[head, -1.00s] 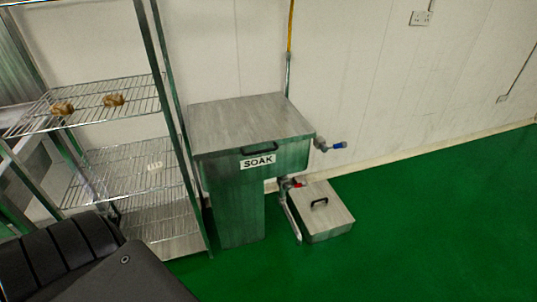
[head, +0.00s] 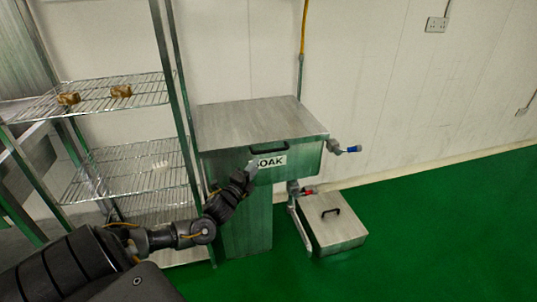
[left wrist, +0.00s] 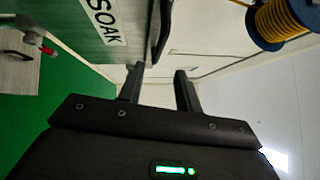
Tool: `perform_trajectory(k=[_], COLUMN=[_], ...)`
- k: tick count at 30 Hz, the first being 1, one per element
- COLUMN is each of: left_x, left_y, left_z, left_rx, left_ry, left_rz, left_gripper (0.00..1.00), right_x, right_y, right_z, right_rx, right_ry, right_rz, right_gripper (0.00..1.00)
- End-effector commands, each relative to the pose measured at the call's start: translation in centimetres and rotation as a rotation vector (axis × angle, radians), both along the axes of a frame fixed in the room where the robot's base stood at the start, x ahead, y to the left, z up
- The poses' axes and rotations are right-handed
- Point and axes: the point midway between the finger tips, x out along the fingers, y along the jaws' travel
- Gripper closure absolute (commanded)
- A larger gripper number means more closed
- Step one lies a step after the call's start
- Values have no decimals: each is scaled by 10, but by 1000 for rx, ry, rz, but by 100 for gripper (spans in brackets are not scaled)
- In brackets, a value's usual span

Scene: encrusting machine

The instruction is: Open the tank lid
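The metal tank (head: 245,225) stands against the wall, with a SOAK label (head: 275,162) on its front. Its flat lid (head: 258,122) lies closed on top. A black handle (head: 269,147) sits at the lid's front edge; it also shows in the left wrist view (left wrist: 161,30). My left gripper (head: 249,172) is in front of the tank, just below and left of the handle, covering part of the label. In the left wrist view its two fingers (left wrist: 158,86) are apart with nothing between them. My right gripper is not in view.
A wire shelf rack (head: 125,90) with small brown items stands close to the tank's left. A blue-handled valve (head: 346,149) sticks out at the right, above a low metal box (head: 333,225). The green floor (head: 440,240) to the right is clear.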

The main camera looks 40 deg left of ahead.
Motion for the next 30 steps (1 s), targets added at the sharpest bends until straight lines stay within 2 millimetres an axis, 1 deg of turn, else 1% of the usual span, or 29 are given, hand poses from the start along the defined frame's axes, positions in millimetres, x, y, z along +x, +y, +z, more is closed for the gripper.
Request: perform_trajectory(k=[5, 12, 15, 18, 24, 30], left_x=[19, 64, 80, 92, 104, 104], left_y=[4, 12, 14, 16, 18, 18], left_z=[4, 9, 12, 12, 14, 14], left_rx=[-2, -3, -3, -4, -5, -5], left_ry=[-3, -1, -1, 1, 1, 2], left_rz=[2, 4, 3, 3, 2, 1], left_gripper=[66, 66, 66, 66, 66, 66], right_x=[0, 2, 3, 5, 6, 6], right_y=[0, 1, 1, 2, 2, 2], right_z=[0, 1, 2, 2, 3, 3], right_rx=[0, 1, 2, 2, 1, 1], right_ry=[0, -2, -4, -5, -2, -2], right_rz=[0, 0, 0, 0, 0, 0], right_gripper=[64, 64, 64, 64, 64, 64])
